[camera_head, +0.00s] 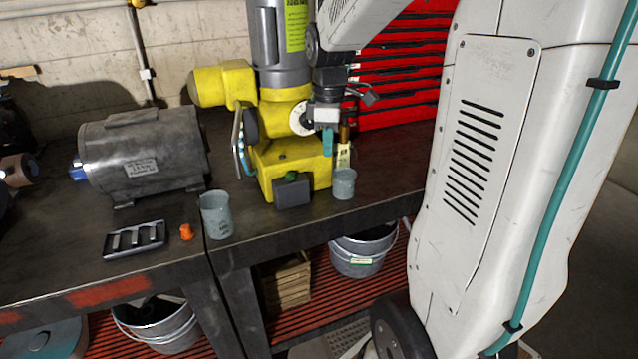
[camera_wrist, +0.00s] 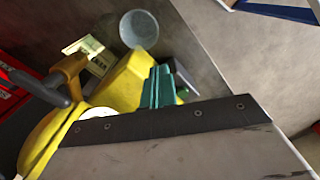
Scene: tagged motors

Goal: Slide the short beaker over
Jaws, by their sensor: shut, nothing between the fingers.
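The short beaker (camera_head: 343,184) is grey and translucent and stands upright near the bench's front edge, right of the yellow machine's base. In the wrist view it shows at the top (camera_wrist: 138,30), its round mouth facing the camera. A taller beaker (camera_head: 216,216) stands upright further left on the bench. My gripper (camera_head: 327,142) is above and slightly left of the short beaker, in front of the yellow machine, and apart from the beaker. Its teal fingers (camera_wrist: 157,86) are closed together and hold nothing.
A yellow and grey machine (camera_head: 285,155) stands directly behind my gripper. A yellow-labelled bottle (camera_head: 343,155) is behind the short beaker. Bare bench (camera_head: 395,172) lies right of the short beaker.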

